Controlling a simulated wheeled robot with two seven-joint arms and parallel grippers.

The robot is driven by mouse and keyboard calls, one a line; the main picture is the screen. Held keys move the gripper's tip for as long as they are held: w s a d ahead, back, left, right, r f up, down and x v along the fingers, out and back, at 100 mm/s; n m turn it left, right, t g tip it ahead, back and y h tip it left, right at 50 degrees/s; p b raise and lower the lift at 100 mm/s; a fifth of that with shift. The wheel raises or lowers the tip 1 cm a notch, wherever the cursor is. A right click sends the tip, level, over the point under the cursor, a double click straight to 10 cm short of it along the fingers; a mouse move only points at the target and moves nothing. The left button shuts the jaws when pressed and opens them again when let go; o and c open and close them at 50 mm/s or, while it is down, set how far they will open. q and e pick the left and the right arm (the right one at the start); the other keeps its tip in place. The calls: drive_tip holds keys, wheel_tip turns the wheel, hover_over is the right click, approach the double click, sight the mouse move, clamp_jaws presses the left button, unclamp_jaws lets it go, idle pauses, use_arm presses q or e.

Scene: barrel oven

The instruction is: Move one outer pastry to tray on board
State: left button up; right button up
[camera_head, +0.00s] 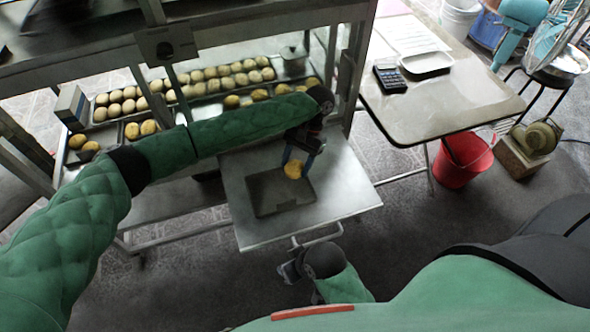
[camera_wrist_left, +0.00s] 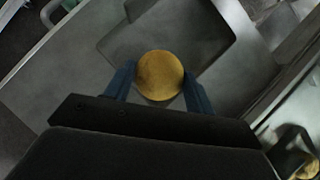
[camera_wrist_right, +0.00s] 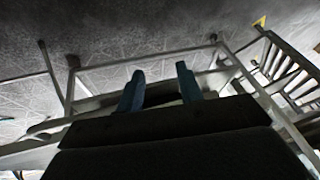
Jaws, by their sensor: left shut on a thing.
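My left gripper (camera_head: 295,162) is shut on a round golden pastry (camera_head: 293,170). It holds the pastry over the dark square tray (camera_head: 265,192) on the grey board (camera_head: 346,190). In the left wrist view the pastry (camera_wrist_left: 160,75) sits between the two blue fingers, with the tray (camera_wrist_left: 205,35) behind it. I cannot tell whether the pastry touches the tray. My right gripper (camera_wrist_right: 160,78) has its fingers apart, low near the board's front handle (camera_head: 316,239). More pastries (camera_head: 190,82) lie in rows on the oven trays at the back left, partly hidden by my left arm.
The oven frame's posts (camera_head: 356,65) rise behind the board. A table (camera_head: 440,100) with a calculator (camera_head: 390,78) and a small white tray (camera_head: 427,62) stands at the right. A red bucket (camera_head: 462,160) is below it. The floor in front is clear.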

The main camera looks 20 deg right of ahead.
sight(296, 168)
use_arm(q)
drive_tip(key=shift+w+a+f, duration=0.1)
drive_tip(key=shift+w, duration=0.1)
wheel_tip(296, 168, down, 3)
drive_tip(key=shift+f, duration=0.5)
drive_tip(key=shift+f, duration=0.1)
drive_tip(key=o, duration=0.7)
drive_tip(key=shift+w+r, duration=0.1)
drive_tip(key=shift+r, duration=0.3)
drive_tip(key=v, duration=1.1)
drive_tip(key=shift+w+r, duration=0.1)
drive_tip(key=shift+r, duration=0.05)
